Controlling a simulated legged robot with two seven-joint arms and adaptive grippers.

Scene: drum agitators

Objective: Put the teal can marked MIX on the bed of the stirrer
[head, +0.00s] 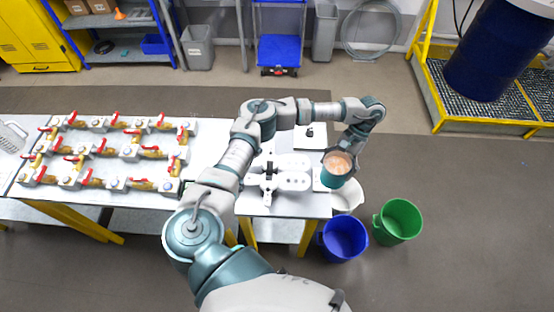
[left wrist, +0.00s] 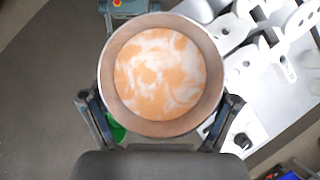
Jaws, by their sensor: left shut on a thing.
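The teal can (head: 334,180) is open at the top and holds an orange and white swirled mix. My left gripper (head: 346,148) is shut on it and holds it upright over the right end of the table. In the left wrist view the can (left wrist: 107,72) shows from above between the two fingers. Its MIX mark is not visible. A white device with rounded arms (head: 292,181), perhaps the stirrer, lies on the table just left of the can. The left wrist view also shows it (left wrist: 232,30). I cannot tell which part is the bed. My right gripper is not in view.
Yellow pipes with red valves (head: 110,152) fill the left table. A dark blue drum (head: 500,50) is at the upper right.

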